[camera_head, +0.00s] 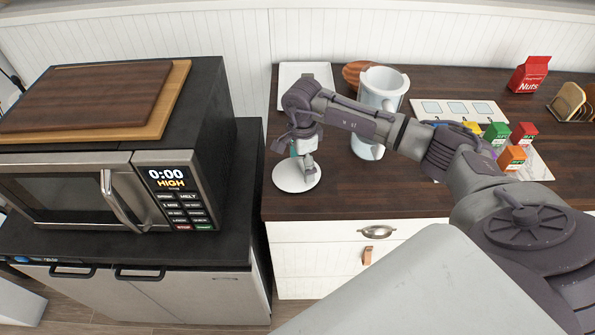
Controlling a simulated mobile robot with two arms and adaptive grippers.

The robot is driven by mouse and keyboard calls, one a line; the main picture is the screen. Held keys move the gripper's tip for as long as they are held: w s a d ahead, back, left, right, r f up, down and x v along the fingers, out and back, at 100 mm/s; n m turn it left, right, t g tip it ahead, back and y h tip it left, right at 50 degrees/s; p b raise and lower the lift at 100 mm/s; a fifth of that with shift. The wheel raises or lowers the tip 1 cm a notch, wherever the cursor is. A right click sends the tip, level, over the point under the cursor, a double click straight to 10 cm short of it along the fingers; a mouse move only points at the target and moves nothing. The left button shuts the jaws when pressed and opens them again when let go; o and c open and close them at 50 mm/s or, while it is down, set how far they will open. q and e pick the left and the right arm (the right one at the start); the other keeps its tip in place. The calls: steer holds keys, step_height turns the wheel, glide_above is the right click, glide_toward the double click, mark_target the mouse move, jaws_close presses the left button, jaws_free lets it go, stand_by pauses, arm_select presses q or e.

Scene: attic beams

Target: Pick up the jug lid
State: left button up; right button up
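A white round disc that looks like the jug lid (293,181) lies at the front left of the dark wooden counter. My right gripper (300,158) points down over it, with its fingers close above or at the lid's middle. The gripper hides the middle of the lid, so I cannot tell whether the fingers are open, shut or touching it. A pale jug (381,83) with no lid on top stands behind my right forearm, which hides part of it. My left gripper is not in view.
A white tray (291,82) and a round wooden board (355,72) lie at the back. Coloured boxes (512,157), a numbered card (477,108) and a red nuts bag (531,72) are on the right. A microwave (118,190) with cutting boards on top stands left.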

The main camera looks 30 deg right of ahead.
steer(key=c, duration=1.3)
